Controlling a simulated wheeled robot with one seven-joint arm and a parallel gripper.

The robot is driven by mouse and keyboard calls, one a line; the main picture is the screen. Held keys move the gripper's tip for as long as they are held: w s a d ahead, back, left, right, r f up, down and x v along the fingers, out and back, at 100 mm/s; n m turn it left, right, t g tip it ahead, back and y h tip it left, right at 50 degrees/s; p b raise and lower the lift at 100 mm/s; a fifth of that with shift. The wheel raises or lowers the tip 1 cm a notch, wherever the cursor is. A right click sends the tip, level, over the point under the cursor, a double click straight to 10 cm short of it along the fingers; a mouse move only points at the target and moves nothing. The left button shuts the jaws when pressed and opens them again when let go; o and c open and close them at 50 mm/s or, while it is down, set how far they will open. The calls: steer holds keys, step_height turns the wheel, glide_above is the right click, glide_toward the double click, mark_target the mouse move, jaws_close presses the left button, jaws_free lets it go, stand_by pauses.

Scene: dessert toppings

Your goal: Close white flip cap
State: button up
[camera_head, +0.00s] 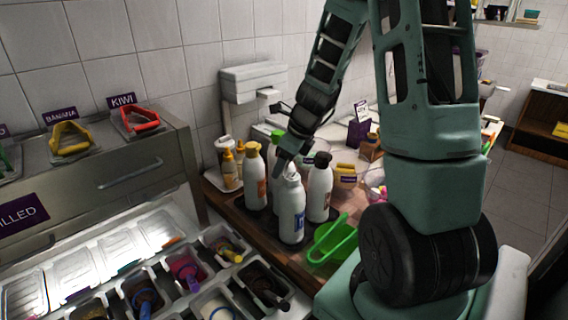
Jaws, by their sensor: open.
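A white bottle with a blue label (291,212) stands upright near the front of the wooden counter. Its white cap (291,172) is at the top, just under my gripper (284,162). My gripper points down at the cap. The fingers look dark and small here, and I cannot tell whether they touch the cap. Whether the flip lid is up or down is too small to make out.
Close by stand a white bottle with an orange label and yellow cap (255,180), a black-capped bottle (319,190) and a partly hidden green-capped bottle (277,136). A green scoop-like item (333,240) lies right. Topping bins (187,270) are front left; a tiled wall is behind.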

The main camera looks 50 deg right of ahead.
steer(key=shift+c, duration=0.2)
steer(key=c, duration=0.9)
